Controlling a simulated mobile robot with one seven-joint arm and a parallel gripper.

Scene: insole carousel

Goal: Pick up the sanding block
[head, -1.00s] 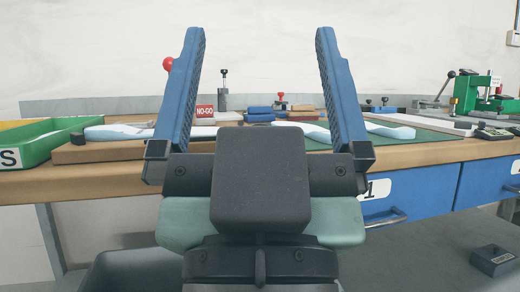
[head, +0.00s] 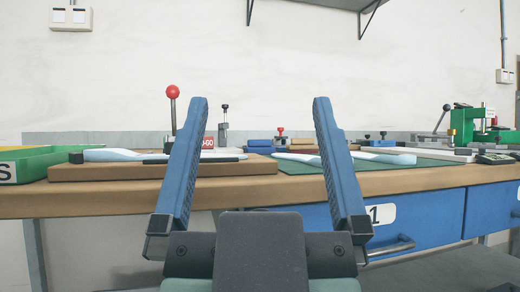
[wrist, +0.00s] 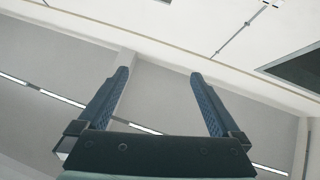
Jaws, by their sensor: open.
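My gripper (head: 260,100) is open and empty, its two blue fingers pointing up in front of the workbench (head: 120,204). The wrist view shows the open gripper (wrist: 162,72) against the ceiling and no bench object. I cannot tell for sure which object is the sanding block. Small blocks stand at the back of the bench between the fingers in the head view: a blue block (head: 259,150) and a brown block (head: 303,150). They are well beyond the fingers and not touched by them.
Pale insoles (head: 345,158) lie on a green mat (head: 436,167) and on a wooden board (head: 250,166). A green bin (head: 38,164) is at left. A red-knobbed lever (head: 173,92), a NO-GO sign (head: 208,142) and a green press (head: 468,122) stand behind. Blue drawers (head: 430,210) are below the bench top.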

